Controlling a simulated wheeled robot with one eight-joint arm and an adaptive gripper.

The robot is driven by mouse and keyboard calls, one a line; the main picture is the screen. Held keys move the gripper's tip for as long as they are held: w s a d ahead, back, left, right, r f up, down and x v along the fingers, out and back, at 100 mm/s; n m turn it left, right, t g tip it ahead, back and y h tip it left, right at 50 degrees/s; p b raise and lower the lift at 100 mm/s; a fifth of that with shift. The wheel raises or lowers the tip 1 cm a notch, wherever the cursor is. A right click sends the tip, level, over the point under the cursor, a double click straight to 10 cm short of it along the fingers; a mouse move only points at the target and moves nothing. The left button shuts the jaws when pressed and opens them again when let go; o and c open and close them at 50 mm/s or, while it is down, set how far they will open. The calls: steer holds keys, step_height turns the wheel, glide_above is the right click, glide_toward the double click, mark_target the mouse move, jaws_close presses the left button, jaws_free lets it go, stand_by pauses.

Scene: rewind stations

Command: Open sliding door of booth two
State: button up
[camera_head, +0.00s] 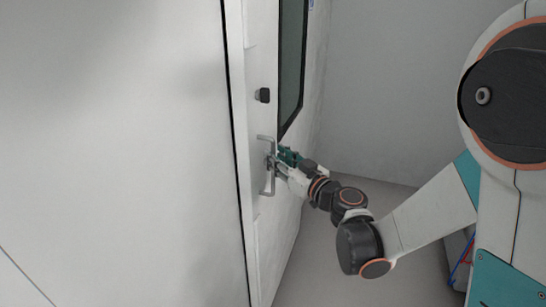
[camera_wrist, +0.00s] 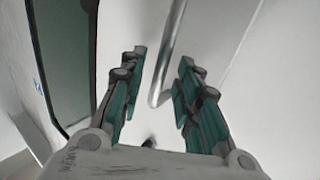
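The white sliding door (camera_head: 267,225) carries a dark-framed window, a small black knob and a metal bar handle (camera_head: 272,184). My gripper (camera_head: 275,162) is at the middle of the handle, reaching in from the right. In the wrist view, my gripper (camera_wrist: 161,60) has its two green-padded fingers spread apart. The handle (camera_wrist: 172,45) runs between them, closer to the right finger, with a gap to the left one. Contact with the right finger cannot be told. The booth's number does not show.
A large smooth white panel (camera_head: 115,150) fills the left, with a dark vertical seam beside the door. A grey wall (camera_head: 400,80) stands behind on the right. Bare grey floor (camera_head: 335,260) lies beneath my arm. Red and blue parts (camera_head: 461,262) show at the lower right.

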steer(key=shift+x, duration=1.2)
jaws_close()
